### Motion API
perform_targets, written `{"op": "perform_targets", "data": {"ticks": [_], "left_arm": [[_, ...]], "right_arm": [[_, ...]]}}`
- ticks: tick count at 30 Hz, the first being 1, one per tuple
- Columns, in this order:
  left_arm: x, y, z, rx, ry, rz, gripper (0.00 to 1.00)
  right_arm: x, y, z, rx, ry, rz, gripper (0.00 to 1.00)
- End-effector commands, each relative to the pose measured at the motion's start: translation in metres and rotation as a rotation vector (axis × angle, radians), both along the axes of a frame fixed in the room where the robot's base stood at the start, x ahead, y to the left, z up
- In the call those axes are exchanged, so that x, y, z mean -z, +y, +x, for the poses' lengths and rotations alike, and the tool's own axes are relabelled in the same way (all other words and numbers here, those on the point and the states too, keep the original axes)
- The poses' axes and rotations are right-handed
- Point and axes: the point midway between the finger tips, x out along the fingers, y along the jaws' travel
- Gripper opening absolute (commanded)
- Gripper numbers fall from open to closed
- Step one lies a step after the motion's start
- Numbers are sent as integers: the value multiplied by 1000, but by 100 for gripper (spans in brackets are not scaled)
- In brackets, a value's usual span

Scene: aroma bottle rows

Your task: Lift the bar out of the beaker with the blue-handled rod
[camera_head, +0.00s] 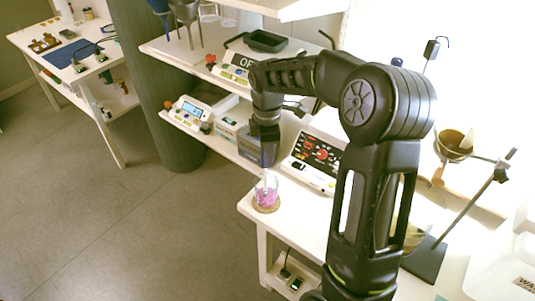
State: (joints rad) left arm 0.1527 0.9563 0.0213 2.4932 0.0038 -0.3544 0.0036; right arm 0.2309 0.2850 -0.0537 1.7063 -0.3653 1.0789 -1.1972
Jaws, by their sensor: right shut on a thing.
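The beaker (265,198) is a small clear glass with pink-purple contents. It stands on a round brown base near the left corner of the white bench. My right arm comes down over the bench, and my right gripper (268,158) points down directly above the beaker. The gripper is shut on the rod; its blue handle is mostly hidden by the dark fingers. A pale thin shaft seems to reach down into the beaker. The bar cannot be made out inside the pink contents. My left gripper is not in view.
A white device with a black panel and red knobs (318,154) stands right behind the beaker. A stand with a slanted rod (473,205) and a funnel-like cup (453,146) are at the right. Shelves with instruments (190,110) lie behind. Floor is open at left.

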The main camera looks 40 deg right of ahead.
Motion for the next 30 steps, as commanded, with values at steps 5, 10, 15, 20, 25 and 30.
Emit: {"op": "perform_targets", "data": {"ticks": [5, 10, 15, 20, 25, 30], "left_arm": [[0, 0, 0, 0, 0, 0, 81], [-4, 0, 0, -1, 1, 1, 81], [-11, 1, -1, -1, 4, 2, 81], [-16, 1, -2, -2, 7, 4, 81], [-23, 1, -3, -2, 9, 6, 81], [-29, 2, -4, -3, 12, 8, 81]], "right_arm": [[0, 0, 0, 0, 0, 0, 0], [-5, 0, 0, 0, -1, 0, 0], [-15, 0, 0, 0, -1, 0, 0], [-24, 0, 0, 0, -1, 0, 0], [-33, 0, 0, 0, -1, 0, 0], [-42, 0, 0, 0, -1, 0, 0]]}}
